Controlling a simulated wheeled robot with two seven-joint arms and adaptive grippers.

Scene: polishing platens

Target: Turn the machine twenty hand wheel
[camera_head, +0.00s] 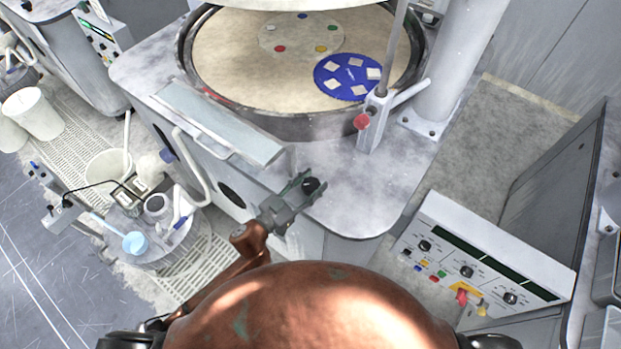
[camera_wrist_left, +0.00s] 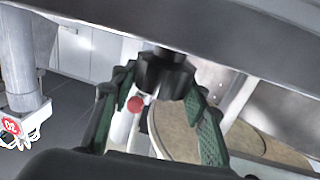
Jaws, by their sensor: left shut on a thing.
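The machine's hand wheel is a small black lobed knob (camera_head: 312,185) at the front edge of the polishing machine (camera_head: 345,205). In the left wrist view the knob (camera_wrist_left: 163,74) sits between the green-padded fingers, under a grey metal edge. My left gripper (camera_head: 300,187) reaches it from the front left and is shut on it. The fingers cover part of the knob in the head view. My right gripper is not in view.
The round platen (camera_head: 225,65) carries a blue disc (camera_head: 348,77) with pale squares. A red knob (camera_head: 362,122) stands on a post nearby. A control panel (camera_head: 480,265) is at the right. Buckets (camera_head: 33,112) and a small cluttered stand (camera_head: 150,245) are at the left.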

